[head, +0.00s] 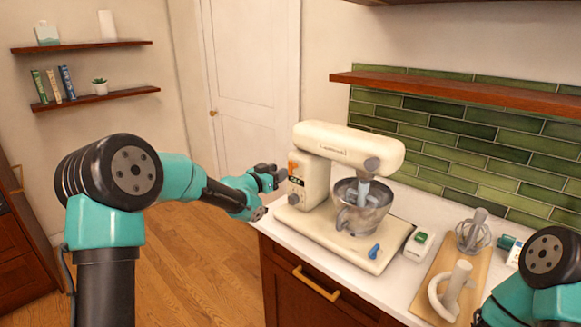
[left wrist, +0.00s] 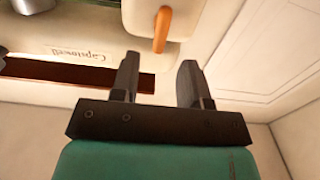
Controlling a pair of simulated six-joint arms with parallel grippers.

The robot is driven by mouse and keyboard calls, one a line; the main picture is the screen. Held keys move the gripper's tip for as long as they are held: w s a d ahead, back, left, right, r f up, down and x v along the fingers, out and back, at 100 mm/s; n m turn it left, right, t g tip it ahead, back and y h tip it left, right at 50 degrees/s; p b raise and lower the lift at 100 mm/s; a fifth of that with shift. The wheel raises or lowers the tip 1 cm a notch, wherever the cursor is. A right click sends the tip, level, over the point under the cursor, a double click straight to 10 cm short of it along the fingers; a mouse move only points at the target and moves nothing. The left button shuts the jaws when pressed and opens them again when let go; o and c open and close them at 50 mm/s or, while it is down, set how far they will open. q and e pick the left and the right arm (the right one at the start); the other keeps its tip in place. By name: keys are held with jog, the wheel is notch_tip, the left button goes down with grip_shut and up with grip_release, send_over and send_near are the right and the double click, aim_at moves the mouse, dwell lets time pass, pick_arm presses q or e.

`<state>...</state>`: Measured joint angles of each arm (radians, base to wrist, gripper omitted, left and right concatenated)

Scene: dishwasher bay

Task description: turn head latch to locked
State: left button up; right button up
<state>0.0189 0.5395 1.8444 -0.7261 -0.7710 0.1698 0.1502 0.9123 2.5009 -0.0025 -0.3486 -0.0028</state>
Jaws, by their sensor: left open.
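The cream stand mixer (head: 345,145) stands on the counter with its head level above a metal bowl (head: 362,205). An orange latch (head: 293,167) is on the side of the mixer near the back of the head. In the left wrist view, the orange latch (left wrist: 162,30) hangs lengthwise along the picture, just beyond the fingertips. My left gripper (head: 270,178) is open and empty, close beside the latch on its left. Its two fingers (left wrist: 158,75) point toward the mixer, with no visible contact. My right gripper is out of view.
A wooden board (head: 440,290) with a whisk (head: 473,232) and a pale hook-shaped attachment (head: 455,290) lies to the right of the mixer. A small green-topped box (head: 419,243) stands between them. A green-tiled wall (head: 450,140) and shelf (head: 470,92) are behind.

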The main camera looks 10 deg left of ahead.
aim_at(289, 166)
pick_arm(q)
jog(key=x, duration=0.6)
jog(key=shift+w+d, duration=0.2)
jog(key=shift+w, duration=0.1)
jog(key=shift+c, duration=0.3)
grip_shut()
